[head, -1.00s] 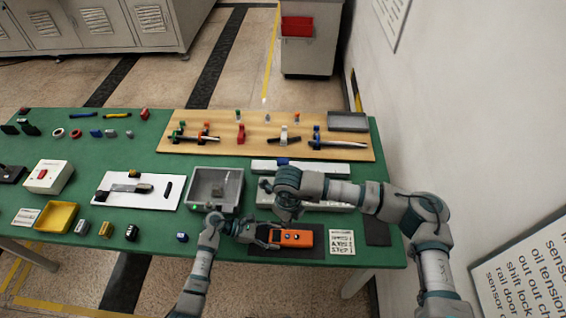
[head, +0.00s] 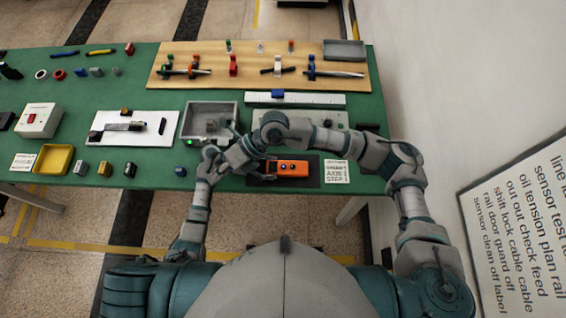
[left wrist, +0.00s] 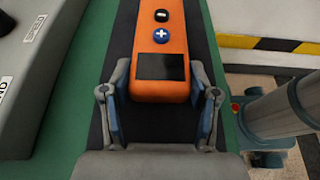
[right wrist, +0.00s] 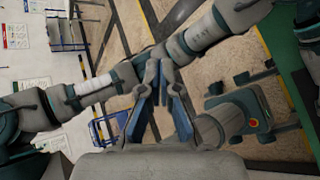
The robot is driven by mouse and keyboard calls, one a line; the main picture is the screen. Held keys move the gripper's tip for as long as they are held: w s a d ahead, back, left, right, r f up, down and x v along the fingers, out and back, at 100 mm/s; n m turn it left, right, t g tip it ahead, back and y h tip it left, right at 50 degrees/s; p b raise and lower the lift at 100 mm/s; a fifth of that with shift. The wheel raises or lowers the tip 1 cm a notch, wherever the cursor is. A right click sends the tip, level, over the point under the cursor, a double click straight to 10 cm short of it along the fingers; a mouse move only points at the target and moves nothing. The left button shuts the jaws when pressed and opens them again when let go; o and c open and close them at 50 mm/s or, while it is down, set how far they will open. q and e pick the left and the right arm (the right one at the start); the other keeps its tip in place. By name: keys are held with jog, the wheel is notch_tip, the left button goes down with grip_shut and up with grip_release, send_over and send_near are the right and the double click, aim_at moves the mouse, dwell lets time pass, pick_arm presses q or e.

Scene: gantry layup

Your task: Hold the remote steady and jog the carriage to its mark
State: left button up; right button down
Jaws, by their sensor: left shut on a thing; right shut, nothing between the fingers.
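The orange remote (head: 290,168) lies flat on a dark mat (head: 313,180) near the front edge of the green table. My left gripper (head: 264,170) is shut on its left end. In the left wrist view my left gripper (left wrist: 160,88) has one finger on each side of the remote (left wrist: 170,30), with its dark screen and buttons uncovered. A blue block (head: 277,94), apparently the carriage, sits on a white rail (head: 315,99) behind. No mark on it is legible. My right gripper (head: 236,140) is near the grey tray; the right wrist view shows it (right wrist: 160,66) shut and empty.
The grey tray (head: 183,122) holds small grey parts. A printed card (head: 335,171) lies right of the remote. A grey panel (head: 330,118) sits behind it, partly hidden by my right arm. A wooden board (head: 200,50) with clamps fills the back.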

jog(key=a+r+m+y, duration=0.25)
jog(key=r+y, duration=0.25)
jog(key=r, duration=0.3)
jog(key=a+r+m+y, duration=0.2)
jog(key=r+m+y, duration=0.25)
jog(key=r, duration=0.35)
jog(key=w+d+r+m+t+y, duration=0.1)
jog(key=w+d+r+m+t, duration=0.4)
jog(key=m+t, duration=0.45)
jog(key=w+d+r+m+t+y, duration=0.1)
jog(key=w+d+r+m+t, duration=0.1)
jog(key=w+m+t, duration=0.55)
jog(key=w+d+f+m+t+h, duration=0.35)
jog(key=d+f+m+h, duration=0.2)
jog(key=m, duration=0.35)
jog(key=w+d+f+m+t+h, duration=0.2)
jog(key=w+d+f+m+h, duration=0.25)
jog(key=m+h, duration=0.35)
jog(key=s+d+f+m+g+h, duration=0.1)
jog(key=s+f+m+g, duration=0.1)
jog(key=f, duration=0.4)
jog(key=s+d+f+m+g, duration=0.2)
jog(key=s+f+g, duration=0.2)
jog(key=f, duration=0.3)
jog(key=s+d+f+m+g+h, duration=0.1)
jog(key=s+d+f+m+g, duration=0.1)
jog(key=f, duration=0.4)
jog(key=shift+s+f+g+h, duration=0.3)
jog(key=shift+s+f+g, duration=0.15)
jog(key=shift+g, duration=0.6)
